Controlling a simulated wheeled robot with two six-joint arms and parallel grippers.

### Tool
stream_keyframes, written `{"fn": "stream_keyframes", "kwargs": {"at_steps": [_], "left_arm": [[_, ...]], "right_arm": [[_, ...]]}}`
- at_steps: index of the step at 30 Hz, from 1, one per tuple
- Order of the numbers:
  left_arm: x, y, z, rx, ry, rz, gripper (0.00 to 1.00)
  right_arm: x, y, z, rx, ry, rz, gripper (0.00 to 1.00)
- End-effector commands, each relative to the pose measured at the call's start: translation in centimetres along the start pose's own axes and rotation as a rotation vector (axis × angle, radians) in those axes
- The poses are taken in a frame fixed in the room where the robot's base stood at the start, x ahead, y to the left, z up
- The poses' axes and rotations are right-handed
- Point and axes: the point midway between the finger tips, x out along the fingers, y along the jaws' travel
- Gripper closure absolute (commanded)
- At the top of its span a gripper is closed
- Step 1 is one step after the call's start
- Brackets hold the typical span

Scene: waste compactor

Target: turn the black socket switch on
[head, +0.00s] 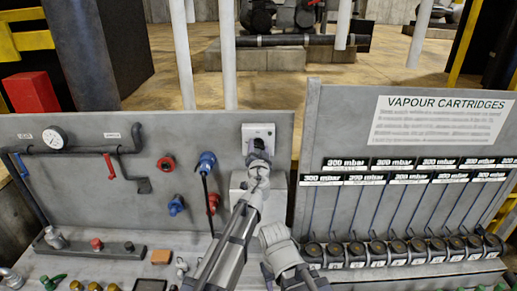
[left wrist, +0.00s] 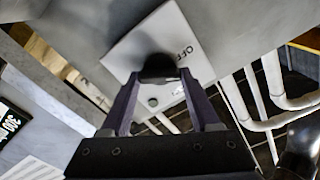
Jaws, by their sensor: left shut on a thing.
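The white switch plate (head: 258,131) is on the grey panel in the head view, above a grey box. In the left wrist view the plate (left wrist: 125,52) fills the middle and bears the word OFF. The black socket switch (left wrist: 158,68) shows there as a dark rounded knob between the fingertips. My left gripper (head: 258,163) reaches up to the plate and covers the switch in the head view. In the left wrist view, the fingers of my left gripper (left wrist: 159,76) are shut on the knob, one on each side.
Left of the plate are a blue valve (head: 207,160), a red valve (head: 166,164) and a gauge (head: 54,138) with pipework. On the right stands the vapour cartridge rack (head: 312,130). Small coloured parts lie along the bench at the front left.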

Motion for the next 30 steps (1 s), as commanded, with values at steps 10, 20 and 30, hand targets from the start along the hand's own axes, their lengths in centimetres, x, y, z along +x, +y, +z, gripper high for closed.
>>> {"fn": "stream_keyframes", "kwargs": {"at_steps": [10,20,30], "left_arm": [[-0.06,0.14,0.02,0.33,0.0,0.0,0.93],[-0.07,0.24,0.07,0.638,0.0,0.001,0.93],[-0.11,0.31,0.12,0.892,0.001,0.001,0.93]], "right_arm": [[0.08,-0.01,-0.01,0.0,0.0,0.0,0.5],[0.17,-0.01,-0.01,-0.001,0.0,0.0,0.5],[0.25,-0.02,-0.02,-0.001,0.0,0.0,0.5]]}}
